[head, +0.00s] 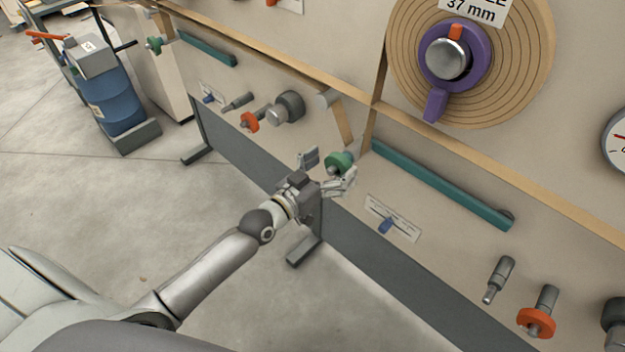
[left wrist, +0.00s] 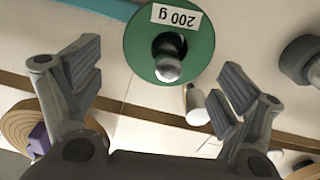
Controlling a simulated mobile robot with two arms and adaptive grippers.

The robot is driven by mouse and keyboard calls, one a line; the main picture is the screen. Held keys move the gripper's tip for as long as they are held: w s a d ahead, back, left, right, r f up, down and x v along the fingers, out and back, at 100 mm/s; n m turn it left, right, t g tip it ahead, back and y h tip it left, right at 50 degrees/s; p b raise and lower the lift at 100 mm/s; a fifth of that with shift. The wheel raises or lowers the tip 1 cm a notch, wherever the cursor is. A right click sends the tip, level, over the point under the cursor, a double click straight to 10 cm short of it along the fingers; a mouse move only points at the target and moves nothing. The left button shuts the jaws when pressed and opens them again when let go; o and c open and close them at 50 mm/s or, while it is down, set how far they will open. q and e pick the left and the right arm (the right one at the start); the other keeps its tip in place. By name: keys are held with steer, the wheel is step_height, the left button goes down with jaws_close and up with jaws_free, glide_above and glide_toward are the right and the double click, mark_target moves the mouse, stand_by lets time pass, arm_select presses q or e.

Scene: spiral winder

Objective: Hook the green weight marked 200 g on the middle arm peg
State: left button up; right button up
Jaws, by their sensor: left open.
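The green weight (head: 340,163) is a round disc with a grey knob at its centre. In the left wrist view the green weight (left wrist: 203,52) carries a white "200 g" label. My left gripper (head: 327,169) is open, with its fingers on either side of the weight in the head view. In the left wrist view the left gripper (left wrist: 163,75) shows its fingers apart, with the knob ahead between them and no visible grip. A teal arm (head: 440,187) runs down to the right along the panel. I cannot tell which peg is the middle one. My right gripper is not in view.
A tan spiral disc (head: 530,50) with a purple lever (head: 435,104) is at the upper right. A pale cylinder (head: 328,98) sticks out just above the weight. Knobs, including a grey one (head: 289,106), line the panel. A blue drum (head: 120,100) stands at the far left.

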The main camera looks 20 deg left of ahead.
arm_select(q)
steer(key=v, duration=0.9)
steer(key=s+a+f+n+g+y+p, duration=0.1)
steer(key=s+a+f+g+y, duration=0.4)
steer(key=f, duration=1.1)
steer(key=s+a+f+g+p, duration=0.1)
steer(key=s+f+g+p, duration=0.35)
steer(key=f, duration=1.15)
steer(key=s+d+f+g, duration=0.1)
steer(key=s+f, duration=0.4)
steer(key=s, duration=0.5)
steer(key=s+d+f+g, duration=0.1)
steer(key=s+f+g, duration=0.2)
steer(key=s, duration=0.7)
steer(key=s+d+f+g+y, duration=0.1)
steer(key=s+f+g, duration=0.1)
steer(key=s+f, duration=0.5)
steer(key=s, duration=0.4)
steer(key=shift+d+f+m+b, duration=0.25)
steer(key=shift+f+m+b, duration=0.05)
steer(key=shift+f+m, duration=0.1)
